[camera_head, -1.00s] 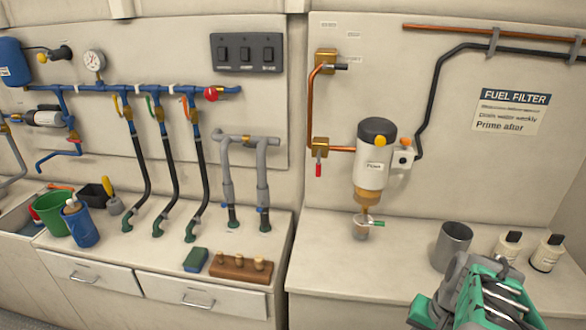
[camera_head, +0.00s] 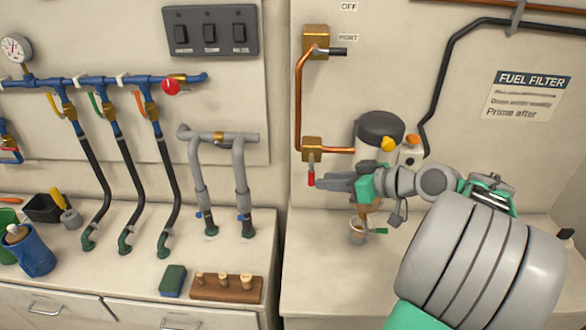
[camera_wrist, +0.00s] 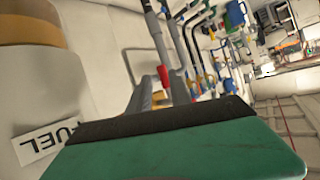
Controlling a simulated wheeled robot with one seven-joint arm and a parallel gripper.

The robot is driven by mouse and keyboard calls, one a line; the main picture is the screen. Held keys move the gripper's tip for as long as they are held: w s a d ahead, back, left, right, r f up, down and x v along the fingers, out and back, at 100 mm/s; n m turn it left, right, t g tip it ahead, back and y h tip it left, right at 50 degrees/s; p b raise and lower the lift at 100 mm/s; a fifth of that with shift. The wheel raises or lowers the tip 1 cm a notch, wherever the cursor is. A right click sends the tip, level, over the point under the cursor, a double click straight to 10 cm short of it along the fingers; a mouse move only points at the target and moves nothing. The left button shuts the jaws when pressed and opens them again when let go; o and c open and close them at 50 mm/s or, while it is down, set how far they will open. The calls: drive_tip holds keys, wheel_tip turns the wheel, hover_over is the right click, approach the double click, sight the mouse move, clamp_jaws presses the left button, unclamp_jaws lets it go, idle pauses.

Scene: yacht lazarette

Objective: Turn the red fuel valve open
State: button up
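The red fuel valve handle (camera_head: 311,178) hangs straight down below the lower brass valve body (camera_head: 313,150) on the copper pipe. My gripper (camera_head: 324,182) reaches in from the right, with its fingertips right beside the handle. In the wrist view the red handle (camera_wrist: 163,77) shows near the tips of the two grey fingers (camera_wrist: 160,92). A gap shows between the fingers, so the gripper is open. Whether a finger touches the handle I cannot tell.
The fuel filter (camera_head: 380,135) stands just behind my gripper, partly hidden by it. A small cup (camera_head: 357,232) is below it. Grey pipes (camera_head: 240,175) rise to the left. A second, upper brass valve (camera_head: 315,42) has a dark handle. The counter front is clear.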

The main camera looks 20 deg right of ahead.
sight(309, 176)
drive_tip(key=w+a+f+n+p, duration=0.1)
drive_tip(key=w+a+f+p, duration=0.1)
drive_tip(key=w+a, duration=0.2)
drive_tip(key=shift+w+a+n, duration=0.3)
drive_tip(key=shift+w+a, duration=0.05)
drive_tip(key=shift+w, duration=0.8)
drive_tip(key=shift+c, duration=0.2)
clamp_jaws()
idle(0.4)
